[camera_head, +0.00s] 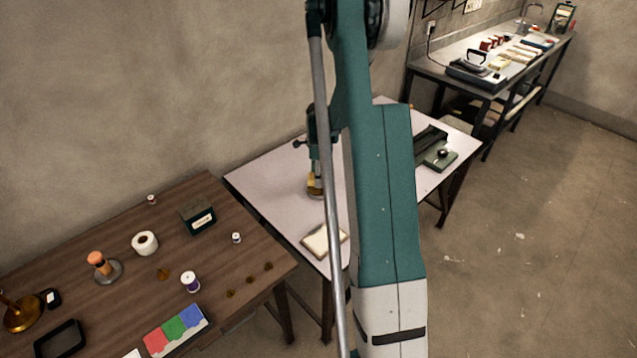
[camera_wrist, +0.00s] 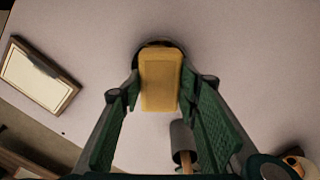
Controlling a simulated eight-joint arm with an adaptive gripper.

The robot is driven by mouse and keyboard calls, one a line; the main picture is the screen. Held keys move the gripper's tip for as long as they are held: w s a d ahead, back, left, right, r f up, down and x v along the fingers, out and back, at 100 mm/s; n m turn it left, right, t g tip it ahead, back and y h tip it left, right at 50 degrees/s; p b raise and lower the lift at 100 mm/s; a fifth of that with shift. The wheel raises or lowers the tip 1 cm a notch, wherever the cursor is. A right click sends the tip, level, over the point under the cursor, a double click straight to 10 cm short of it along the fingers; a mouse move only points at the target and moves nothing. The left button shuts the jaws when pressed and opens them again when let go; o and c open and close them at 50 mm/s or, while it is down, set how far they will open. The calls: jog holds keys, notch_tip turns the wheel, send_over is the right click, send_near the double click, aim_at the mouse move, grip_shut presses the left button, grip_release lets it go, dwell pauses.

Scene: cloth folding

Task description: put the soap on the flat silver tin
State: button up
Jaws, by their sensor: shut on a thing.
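A yellow block of soap (camera_wrist: 160,80) is between the fingers of my gripper (camera_wrist: 160,92) in the wrist view, and the gripper is shut on it. The soap (camera_head: 314,182) also shows in the head view, low over the pale table. A round, flat tin (camera_head: 315,194) lies under the soap there. In the wrist view only the dark curved rim of the tin (camera_wrist: 158,42) shows past the soap's far end. The soap hides most of the tin. I cannot tell whether the soap touches it.
A framed pale rectangle (camera_head: 325,240) lies near the table's front edge, also in the wrist view (camera_wrist: 40,75). A grey cylinder with a wooden handle (camera_wrist: 182,143) is close to the right finger. A green device (camera_head: 438,155) is at right. My arm hides the table's middle.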

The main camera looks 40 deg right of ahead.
jog(key=shift+f, duration=1.35)
jog(key=shift+f+b, duration=0.2)
jog(key=shift+b, duration=0.1)
jog(key=o, duration=0.9)
jog(key=shift+o, duration=0.2)
jog(key=shift+r, duration=0.15)
notch_tip(320, 180, up, 12)
jog(key=shift+r+p, duration=0.1)
jog(key=shift+p, duration=0.75)
